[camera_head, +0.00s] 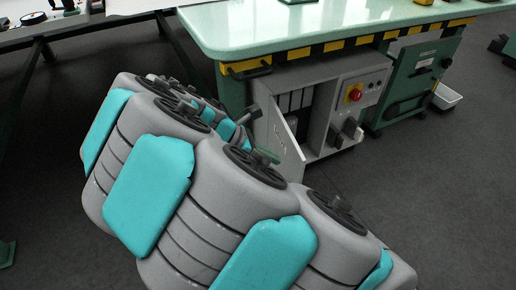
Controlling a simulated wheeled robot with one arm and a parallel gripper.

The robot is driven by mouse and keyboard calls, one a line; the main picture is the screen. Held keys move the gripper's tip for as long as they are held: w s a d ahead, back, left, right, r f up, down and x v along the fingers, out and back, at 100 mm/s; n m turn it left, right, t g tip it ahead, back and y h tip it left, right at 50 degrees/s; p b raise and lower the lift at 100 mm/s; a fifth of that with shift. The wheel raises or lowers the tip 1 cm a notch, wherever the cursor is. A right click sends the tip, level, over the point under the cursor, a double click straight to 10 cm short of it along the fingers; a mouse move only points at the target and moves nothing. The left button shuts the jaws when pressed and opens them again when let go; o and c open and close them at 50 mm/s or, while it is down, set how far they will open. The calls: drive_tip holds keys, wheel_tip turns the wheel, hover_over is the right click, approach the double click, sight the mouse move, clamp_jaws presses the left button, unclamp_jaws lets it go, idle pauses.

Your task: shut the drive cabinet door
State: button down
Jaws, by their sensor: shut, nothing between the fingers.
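The drive cabinet (330,116) is a grey box under the green bench. Its light grey door (281,140) stands open, swung out from the front, and pale modules (292,103) show in the opening behind it. My gripper (249,115) is small and dark in the picture, at the left edge of the door, beyond my grey and teal arm links. It is shut and holds nothing. I cannot tell whether it touches the door.
A red emergency knob on a yellow plate (354,93) sits on the cabinet's right front. The green bench top (300,30) has a yellow-black striped edge. The dark floor (440,190) at the right is clear.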

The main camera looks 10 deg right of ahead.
sight(297, 159)
drive_tip(key=shift+w+d+f, duration=0.15)
drive_tip(key=shift+d, duration=1)
drive_tip(key=shift+w+d+f, duration=0.1)
drive_tip(key=shift+d, duration=1.05)
drive_tip(key=shift+d, duration=0.1)
